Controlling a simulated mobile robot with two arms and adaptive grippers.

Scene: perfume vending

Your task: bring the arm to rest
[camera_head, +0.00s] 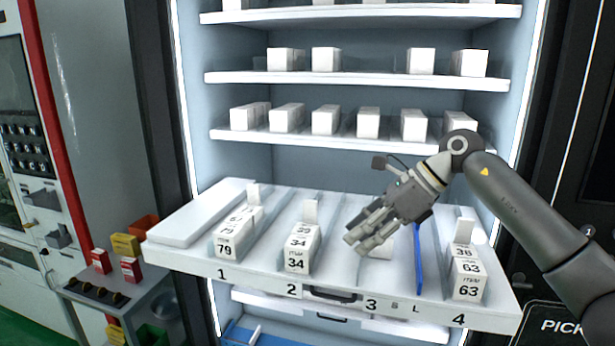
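My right arm (529,216) comes in from the right. Its gripper (359,242) hangs over lane 3 of the pulled-out white drawer (330,295), fingers pointing down and left. The fingers overlap in this view, so I cannot tell whether they are open or shut. A small white surface shows just below the fingertips; I cannot tell whether they touch it. My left gripper is not in view.
White boxes marked 79 (227,245), 34 (297,263) and 63 (467,281) stand in lanes 1, 2 and 4. A blue divider (418,262) is right of the gripper. Shelves of white boxes (369,123) rise behind. A grey cart (128,297) stands left.

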